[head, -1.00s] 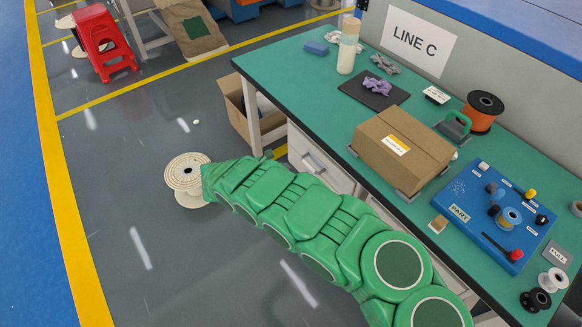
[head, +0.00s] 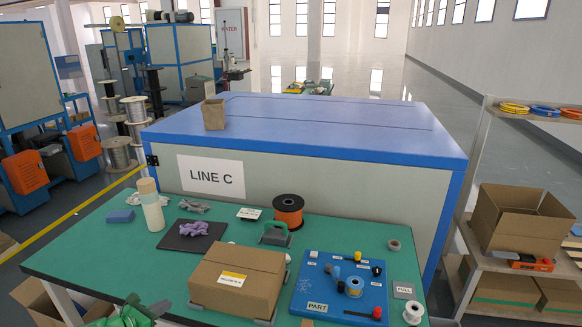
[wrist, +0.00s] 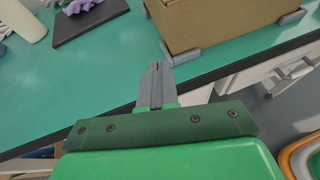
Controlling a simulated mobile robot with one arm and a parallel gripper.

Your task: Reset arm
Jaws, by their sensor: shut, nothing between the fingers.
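My gripper (wrist: 156,80) shows in the wrist view with its two grey fingers together and nothing between them. It is over the front edge of the green table (wrist: 95,95), left of the cardboard box (wrist: 215,22) and apart from it. In the head view only a small green part of my arm shows at the bottom left, by the table's front edge. The rest of the arm is out of that frame.
The table holds a closed cardboard box (head: 237,279), a blue board (head: 340,290), an orange spool (head: 288,211), a dark mat (head: 180,236) and a pale bottle (head: 150,206). A blue-topped machine (head: 300,125) stands behind. A shelf (head: 520,270) with boxes is at the right.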

